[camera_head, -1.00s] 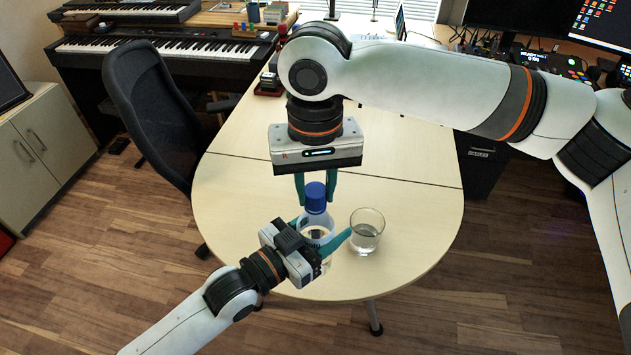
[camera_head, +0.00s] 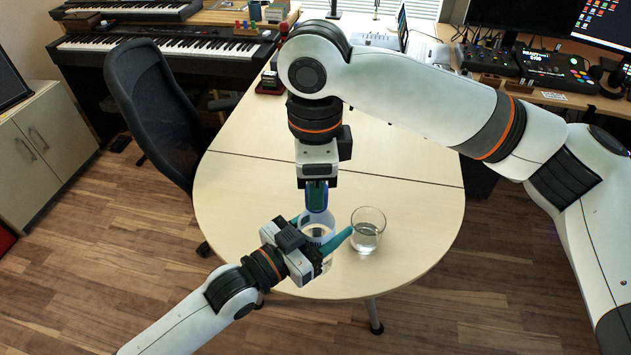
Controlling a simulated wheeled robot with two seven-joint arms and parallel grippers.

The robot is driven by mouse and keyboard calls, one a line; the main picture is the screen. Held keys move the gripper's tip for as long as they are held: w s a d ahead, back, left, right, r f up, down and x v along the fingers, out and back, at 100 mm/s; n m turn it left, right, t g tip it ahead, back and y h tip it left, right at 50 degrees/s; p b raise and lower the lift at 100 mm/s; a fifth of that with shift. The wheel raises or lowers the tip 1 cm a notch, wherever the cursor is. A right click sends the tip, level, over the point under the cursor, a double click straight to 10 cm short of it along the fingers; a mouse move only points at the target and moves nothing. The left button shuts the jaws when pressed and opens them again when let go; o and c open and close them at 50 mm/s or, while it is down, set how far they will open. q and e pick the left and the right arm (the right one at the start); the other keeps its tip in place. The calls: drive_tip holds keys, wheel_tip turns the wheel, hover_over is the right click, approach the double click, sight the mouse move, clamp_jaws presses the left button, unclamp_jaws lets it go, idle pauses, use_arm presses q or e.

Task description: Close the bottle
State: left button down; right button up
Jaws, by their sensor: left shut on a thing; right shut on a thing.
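The bottle (camera_head: 318,232) stands upright on the light wooden table, with a blue cap (camera_head: 317,203) at its top. My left gripper (camera_head: 328,240) comes in from the lower left and is shut around the bottle's body, its teal fingers on either side. My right gripper (camera_head: 317,190) points straight down from above and is shut on the blue cap. Its fingers hide part of the cap, so I cannot tell how tightly the cap sits on the neck.
A clear glass (camera_head: 367,230) with some liquid stands just right of the bottle, close to my left fingertip. The table (camera_head: 420,215) is bare to the right and left. A black office chair (camera_head: 150,115) stands at the table's left edge.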

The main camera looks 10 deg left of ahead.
drive_tip(key=o, duration=0.9)
drive_tip(key=shift+r, duration=2.3)
drive_tip(key=shift+c, duration=0.2)
